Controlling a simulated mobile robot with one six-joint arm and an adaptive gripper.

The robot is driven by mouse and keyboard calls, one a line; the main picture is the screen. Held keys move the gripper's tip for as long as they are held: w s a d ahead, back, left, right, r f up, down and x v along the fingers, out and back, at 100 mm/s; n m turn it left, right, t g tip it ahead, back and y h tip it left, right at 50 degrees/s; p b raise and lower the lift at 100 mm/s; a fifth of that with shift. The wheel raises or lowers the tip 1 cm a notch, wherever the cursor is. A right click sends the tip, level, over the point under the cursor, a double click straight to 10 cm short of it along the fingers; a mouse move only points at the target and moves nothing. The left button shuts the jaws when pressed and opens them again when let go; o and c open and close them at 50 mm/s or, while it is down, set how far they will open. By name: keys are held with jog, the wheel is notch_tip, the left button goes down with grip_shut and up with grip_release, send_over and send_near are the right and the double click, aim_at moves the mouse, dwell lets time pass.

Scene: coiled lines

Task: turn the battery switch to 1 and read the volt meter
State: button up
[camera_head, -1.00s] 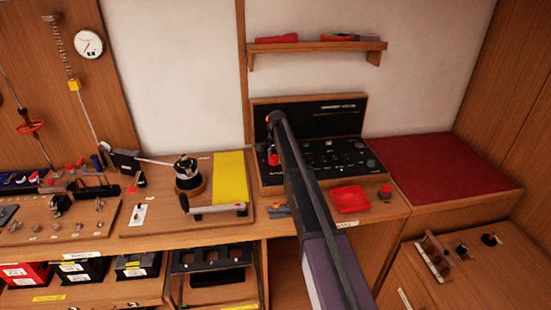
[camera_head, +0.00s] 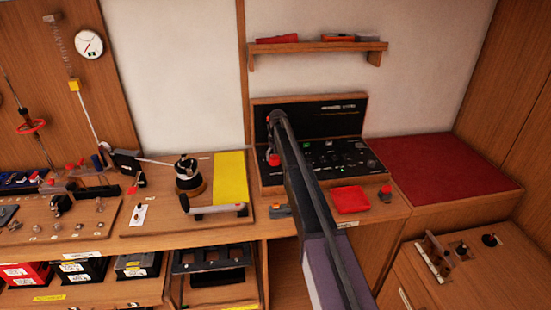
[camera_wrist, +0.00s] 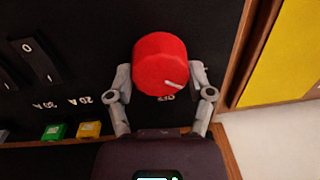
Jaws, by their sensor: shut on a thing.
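The battery switch is a round red knob (camera_wrist: 160,64) on the black panel (camera_head: 335,122). In the wrist view its white pointer mark sits at lower right, close to the upside-down OFF label. My gripper (camera_wrist: 162,85) has its two grey fingers around the knob, one on each side, and is shut on it. In the head view my arm covers much of the panel, and a bit of red (camera_head: 273,160) shows beside my gripper (camera_head: 272,140). I cannot make out the volt meter or any reading on it.
In the wrist view a black rocker switch (camera_wrist: 36,62) and green (camera_wrist: 54,132) and yellow (camera_wrist: 89,129) pieces are left of the knob. A wooden edge (camera_wrist: 246,50) borders the panel. A red tray (camera_head: 350,200) lies in front of it.

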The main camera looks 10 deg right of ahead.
jog(key=shift+s+n, duration=0.15)
jog(key=shift+n, duration=0.65)
jog(key=o, duration=1.1)
jog(key=shift+m+h, duration=0.3)
jog(key=shift+m, duration=0.1)
jog(key=s, duration=4.5)
jog(key=shift+s+d, duration=0.15)
jog(key=shift+s, duration=0.1)
